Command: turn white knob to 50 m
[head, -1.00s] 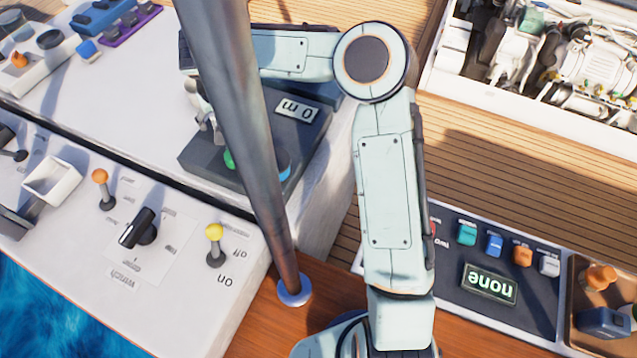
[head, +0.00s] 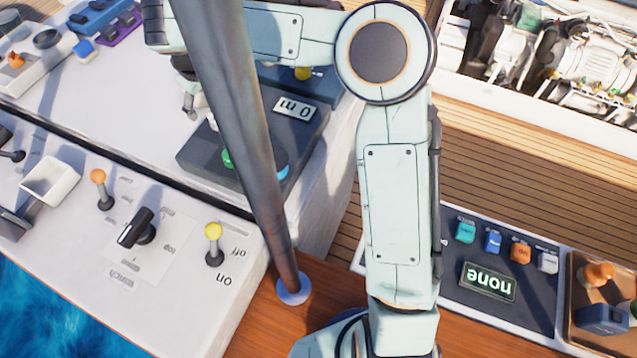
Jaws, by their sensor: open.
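A dark panel (head: 312,133) on the white console has a display (head: 296,108) that reads 0 m, upside down in the picture. A small white part (head: 213,123), which looks like the white knob, shows at the left edge of the grey pole; the pole hides the rest. A green button (head: 227,158) and a blue part (head: 283,172) are on the same panel. My gripper (head: 190,104) is open and empty, above and left of the white part, apart from it in the picture. The pole and arm partly hide my gripper.
The slanted grey pole (head: 240,130) stands in front of the panel. Another panel with a yellow knob (head: 303,73) lies behind. Nearer are a black winch switch (head: 137,228), a yellow-topped lever (head: 213,240) and an orange-topped lever (head: 101,188). A panel at right reads none (head: 489,283).

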